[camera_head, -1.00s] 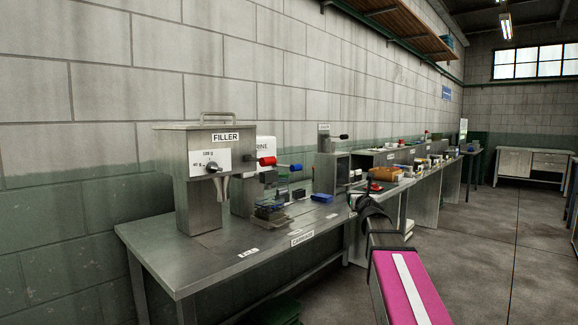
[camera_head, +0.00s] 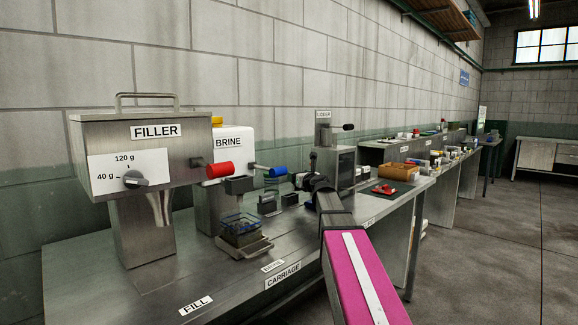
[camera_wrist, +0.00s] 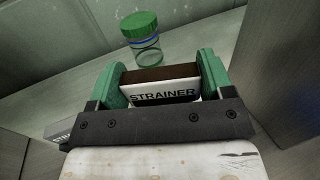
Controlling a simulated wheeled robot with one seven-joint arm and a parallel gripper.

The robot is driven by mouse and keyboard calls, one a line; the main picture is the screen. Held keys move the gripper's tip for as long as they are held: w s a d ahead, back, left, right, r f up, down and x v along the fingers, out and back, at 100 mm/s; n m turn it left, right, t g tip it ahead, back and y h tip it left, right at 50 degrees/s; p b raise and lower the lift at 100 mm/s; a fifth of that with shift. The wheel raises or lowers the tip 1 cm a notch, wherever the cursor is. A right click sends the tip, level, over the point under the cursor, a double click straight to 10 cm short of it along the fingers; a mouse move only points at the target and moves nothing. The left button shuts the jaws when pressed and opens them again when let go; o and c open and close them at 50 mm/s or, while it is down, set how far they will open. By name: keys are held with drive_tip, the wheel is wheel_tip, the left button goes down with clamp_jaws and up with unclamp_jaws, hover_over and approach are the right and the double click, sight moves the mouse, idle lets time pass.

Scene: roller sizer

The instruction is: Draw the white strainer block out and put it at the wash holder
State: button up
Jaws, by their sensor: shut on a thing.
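The white strainer block (camera_wrist: 166,92), lettered STRAINER, is between the green fingers of my gripper (camera_wrist: 160,78) in the wrist view. The fingers are shut on its two sides, and its top looks brown. In the head view my gripper (camera_head: 306,180) is over the bench, to the right of the brine unit; the block is hidden there behind my arm. A grey part with a partly hidden label starting STR (camera_wrist: 62,130) shows at the left of the wrist view. I cannot make out the wash holder in either view.
A glass jar with a green lid (camera_wrist: 140,28) stands just beyond the block. The filler (camera_head: 130,150), brine unit (camera_head: 232,143) and a carriage holding a glass container (camera_head: 240,230) stand on the bench to the left. A grey panel rises at the wrist view's right.

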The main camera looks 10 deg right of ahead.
drive_tip(key=w+a+r+n+g+y, duration=0.2)
drive_tip(key=a+r+n+y, duration=0.1)
drive_tip(key=r+n+y, duration=0.1)
drive_tip(key=shift+w+a+r+g+y, duration=0.2)
drive_tip(key=shift+a+r+g+y, duration=0.15)
drive_tip(key=shift+y, duration=0.45)
drive_tip(key=shift+d+f, duration=0.1)
drive_tip(key=shift+f, duration=2.8)
drive_tip(key=shift+f, duration=2.6)
drive_tip(key=o, duration=0.9)
drive_tip(key=shift+o, duration=0.2)
drive_tip(key=shift+r, duration=0.1)
